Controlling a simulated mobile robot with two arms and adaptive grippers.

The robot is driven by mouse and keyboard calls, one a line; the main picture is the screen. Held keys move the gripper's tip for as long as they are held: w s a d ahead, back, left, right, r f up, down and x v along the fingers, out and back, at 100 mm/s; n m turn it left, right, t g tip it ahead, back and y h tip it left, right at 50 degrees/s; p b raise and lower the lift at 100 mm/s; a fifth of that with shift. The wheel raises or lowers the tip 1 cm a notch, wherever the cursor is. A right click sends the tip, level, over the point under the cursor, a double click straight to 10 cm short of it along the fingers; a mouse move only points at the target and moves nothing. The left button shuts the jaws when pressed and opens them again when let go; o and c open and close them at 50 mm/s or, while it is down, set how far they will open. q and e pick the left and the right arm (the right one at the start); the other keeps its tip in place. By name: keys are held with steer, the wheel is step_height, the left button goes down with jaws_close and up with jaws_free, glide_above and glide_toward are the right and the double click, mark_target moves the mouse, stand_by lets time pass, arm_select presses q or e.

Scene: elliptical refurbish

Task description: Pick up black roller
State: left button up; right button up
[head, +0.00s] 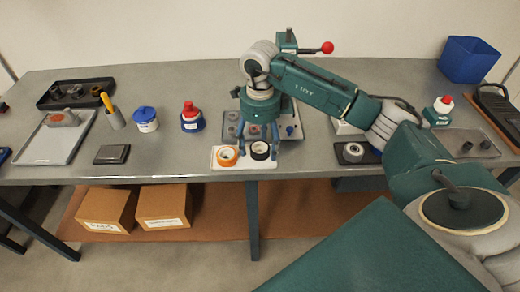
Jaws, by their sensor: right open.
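A black roller (260,150) stands on a white mat (243,164) near the table's front edge. An orange roller (228,155) is beside it on the left, on the same mat. My right gripper (262,138) points down directly over the black roller, its fingers open and partly in front of the roller's top. I cannot tell whether the fingers touch it. My left gripper is not in view.
Behind the gripper is a grey tray (292,132) with small parts. A red-capped bottle (192,119) and a blue-lidded jar (146,120) stand to the left. A dark tray (358,154) with a white ring lies to the right. A blue bin (468,60) is at the back right.

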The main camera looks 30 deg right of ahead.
steer(key=shift+c, duration=0.3)
steer(key=c, duration=1.2)
